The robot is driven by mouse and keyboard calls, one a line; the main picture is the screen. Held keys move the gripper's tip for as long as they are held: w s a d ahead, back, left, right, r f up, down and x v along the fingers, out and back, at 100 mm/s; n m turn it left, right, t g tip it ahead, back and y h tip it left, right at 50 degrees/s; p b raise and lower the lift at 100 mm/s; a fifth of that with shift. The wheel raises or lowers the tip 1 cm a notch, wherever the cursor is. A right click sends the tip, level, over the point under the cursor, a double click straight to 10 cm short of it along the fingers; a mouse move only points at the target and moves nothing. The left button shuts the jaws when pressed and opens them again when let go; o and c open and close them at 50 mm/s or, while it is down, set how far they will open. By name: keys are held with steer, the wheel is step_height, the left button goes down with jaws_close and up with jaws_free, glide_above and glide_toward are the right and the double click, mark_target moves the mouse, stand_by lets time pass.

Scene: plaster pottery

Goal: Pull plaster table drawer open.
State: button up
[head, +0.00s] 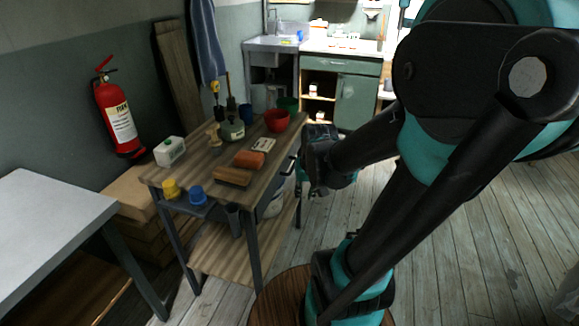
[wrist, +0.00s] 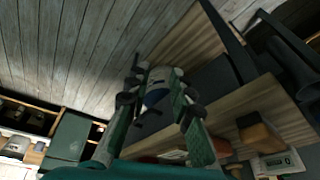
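The plaster table (head: 207,160) has a wooden top, dark metal legs and a lower wooden shelf. Its drawer front is on the right side, under the top, seen very obliquely.
A whitish bucket (head: 273,206) sits on the lower shelf.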

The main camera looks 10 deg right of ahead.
steer(key=w+d+r+m+g+y, duration=0.1)
steer(key=w+d+r+m, duration=0.1)
steer(key=w, duration=0.7)
steer(key=w+d+r+m+g, duration=0.1)
steer(key=w+d+r, duration=0.15)
steer(key=w, duration=0.65)
steer(key=w+d+r+m+y, duration=0.1)
steer(key=w+d+r+m, duration=0.15)
steer(key=w, duration=0.75)
steer(key=shift+n, duration=0.25)
steer(key=x, duration=1)
steer(key=s+x, duration=0.1)
steer(key=x, duration=0.5)
steer(key=shift+a+f, duration=0.1)
steer(key=shift+a, duration=0.15)
jaws_close()
